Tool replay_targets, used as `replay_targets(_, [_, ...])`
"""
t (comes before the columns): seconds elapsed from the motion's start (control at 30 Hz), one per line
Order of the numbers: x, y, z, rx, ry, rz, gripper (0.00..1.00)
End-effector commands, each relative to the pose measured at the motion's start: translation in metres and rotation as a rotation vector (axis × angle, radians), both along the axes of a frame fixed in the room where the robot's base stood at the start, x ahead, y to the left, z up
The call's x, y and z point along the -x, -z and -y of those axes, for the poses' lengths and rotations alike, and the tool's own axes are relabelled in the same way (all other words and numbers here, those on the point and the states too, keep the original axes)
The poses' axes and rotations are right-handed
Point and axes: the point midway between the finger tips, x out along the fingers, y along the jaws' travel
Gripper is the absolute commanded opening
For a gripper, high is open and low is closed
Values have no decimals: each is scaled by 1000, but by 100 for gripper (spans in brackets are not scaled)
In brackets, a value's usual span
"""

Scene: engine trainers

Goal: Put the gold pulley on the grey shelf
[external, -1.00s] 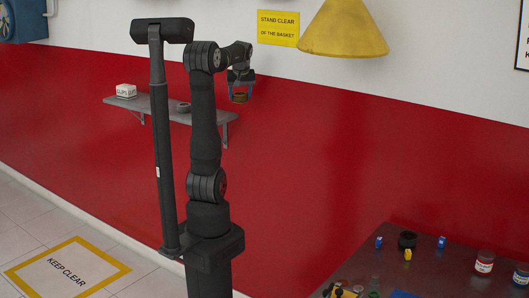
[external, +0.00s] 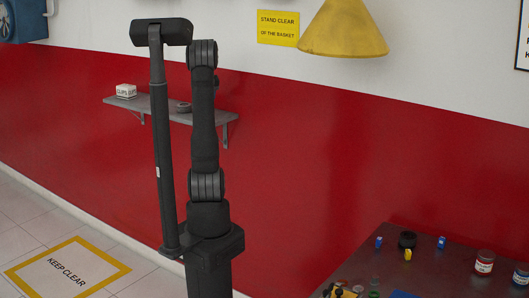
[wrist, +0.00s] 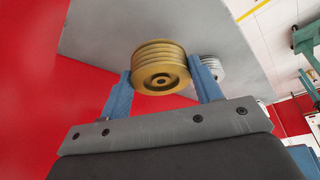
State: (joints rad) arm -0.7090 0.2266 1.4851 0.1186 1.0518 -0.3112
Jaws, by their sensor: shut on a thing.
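The gold pulley (wrist: 160,66), a grooved disc with a hub hole, is between the two blue fingers of my gripper (wrist: 160,75) in the wrist view. The gripper is shut on it. The grey shelf (wrist: 105,28) fills the area behind the pulley in the wrist view; I cannot tell whether they touch. In the external view the shelf (external: 212,114) is on the red wall, partly behind my arm. My gripper and the pulley are hidden behind my arm there.
On the shelf are a white clips box (external: 126,91) at the left and a dark round part (external: 184,107) near the arm. A grey grooved part (wrist: 212,68) shows behind the right finger in the wrist view. A workbench (external: 430,265) with small parts is at the lower right.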

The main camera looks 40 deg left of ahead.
Motion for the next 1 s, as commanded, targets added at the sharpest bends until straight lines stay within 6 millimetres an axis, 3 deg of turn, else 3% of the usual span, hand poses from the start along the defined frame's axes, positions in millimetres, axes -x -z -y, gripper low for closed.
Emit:
replay_targets(0.37, [0,39,-1,1,0,1,22])
replay_targets(0.73, [0,43,-1,-1,0,2,22])
replay_targets(0.77, [0,44,-1,0,0,1,62])
replay_targets(0.8, [0,44,-1,0,0,1,70])
replay_targets(0.87, [0,44,-1,0,0,1,80])
replay_targets(1.0, [0,43,-1,0,0,1,80])
